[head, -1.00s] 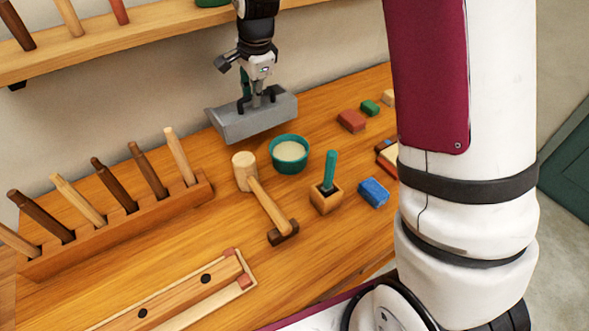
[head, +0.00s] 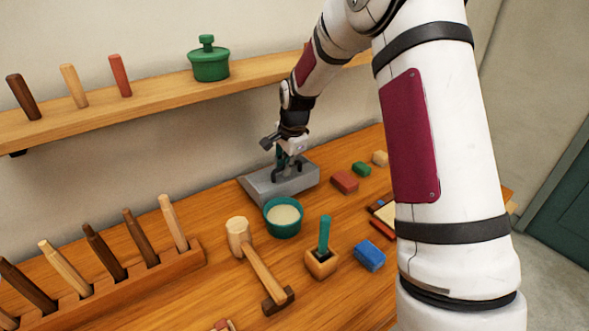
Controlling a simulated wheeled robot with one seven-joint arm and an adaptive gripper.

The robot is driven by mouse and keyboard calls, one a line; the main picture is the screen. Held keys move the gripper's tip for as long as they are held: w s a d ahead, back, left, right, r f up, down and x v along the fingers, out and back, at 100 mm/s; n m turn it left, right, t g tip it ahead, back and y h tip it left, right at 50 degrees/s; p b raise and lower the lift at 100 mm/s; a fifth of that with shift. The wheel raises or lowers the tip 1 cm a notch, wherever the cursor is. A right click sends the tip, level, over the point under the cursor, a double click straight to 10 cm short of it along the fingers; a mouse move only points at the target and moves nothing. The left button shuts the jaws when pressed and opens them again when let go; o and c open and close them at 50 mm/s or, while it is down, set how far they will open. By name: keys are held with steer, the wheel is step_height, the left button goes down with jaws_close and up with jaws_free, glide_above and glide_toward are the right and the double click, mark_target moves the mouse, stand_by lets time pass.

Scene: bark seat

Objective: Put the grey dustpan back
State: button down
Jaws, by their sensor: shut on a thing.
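The grey dustpan (head: 290,187) is at the back of the wooden bench (head: 200,290), close to the wall and behind the teal bowl. My gripper (head: 284,172) is above it, shut on its upright teal handle, which is mostly hidden by the fingers. The pan looks level and at or very near the bench top; I cannot tell whether it touches.
The teal bowl (head: 283,217) stands just in front of the dustpan. A mallet (head: 258,262), a small wooden block with a teal peg (head: 321,258) and a blue block (head: 369,255) lie nearer. A red block (head: 344,182) is to the right. A shelf (head: 150,103) runs above.

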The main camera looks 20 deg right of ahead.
mark_target(295, 164)
steer(key=d+f, duration=0.2)
steer(key=d, duration=0.1)
steer(key=shift+w+f, duration=0.1)
steer(key=shift+w, duration=0.2)
steer(key=c, duration=1.7)
jaws_free()
